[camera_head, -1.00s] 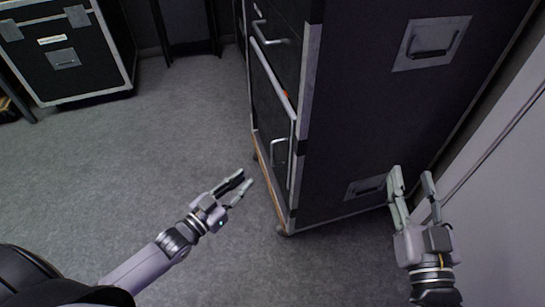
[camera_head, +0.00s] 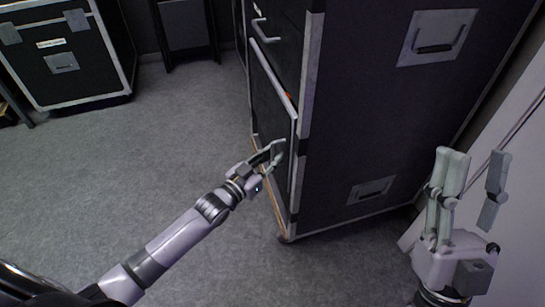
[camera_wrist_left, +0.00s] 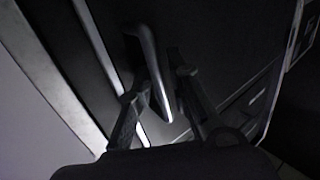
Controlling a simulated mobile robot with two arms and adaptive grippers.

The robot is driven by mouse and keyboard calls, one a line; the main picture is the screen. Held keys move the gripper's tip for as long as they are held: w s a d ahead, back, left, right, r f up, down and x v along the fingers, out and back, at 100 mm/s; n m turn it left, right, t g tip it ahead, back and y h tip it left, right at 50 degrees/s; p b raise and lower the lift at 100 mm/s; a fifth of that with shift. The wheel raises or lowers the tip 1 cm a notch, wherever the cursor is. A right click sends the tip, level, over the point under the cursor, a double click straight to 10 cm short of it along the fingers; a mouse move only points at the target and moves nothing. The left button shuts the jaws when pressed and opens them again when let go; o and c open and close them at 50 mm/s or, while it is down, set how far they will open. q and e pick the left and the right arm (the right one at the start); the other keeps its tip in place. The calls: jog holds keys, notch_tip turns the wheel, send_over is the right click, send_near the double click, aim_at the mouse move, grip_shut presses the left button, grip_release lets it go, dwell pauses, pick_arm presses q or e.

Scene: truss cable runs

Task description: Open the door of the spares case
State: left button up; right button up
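The spares case appears to be the tall black case (camera_head: 385,110) with metal edging. Its lower front door (camera_head: 268,108) looks closed or nearly so; I cannot tell exactly. My left gripper (camera_head: 274,153) is at the door's metal handle. In the left wrist view the handle (camera_wrist_left: 152,75) lies between the two fingers of my left gripper (camera_wrist_left: 155,95), which are apart with gaps beside the bar. My right gripper (camera_head: 474,175) is open and empty to the right of the case, near the wall.
An upper handle (camera_head: 264,31) is on the case front above the door. Another black case (camera_head: 62,55) stands at the far left, with a dark stand (camera_head: 187,27) beside it. The grey floor (camera_head: 140,150) in front of the door is clear. A pale wall (camera_head: 520,150) is close on the right.

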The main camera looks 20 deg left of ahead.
pick_arm(q)
grip_shut()
dwell(0.8)
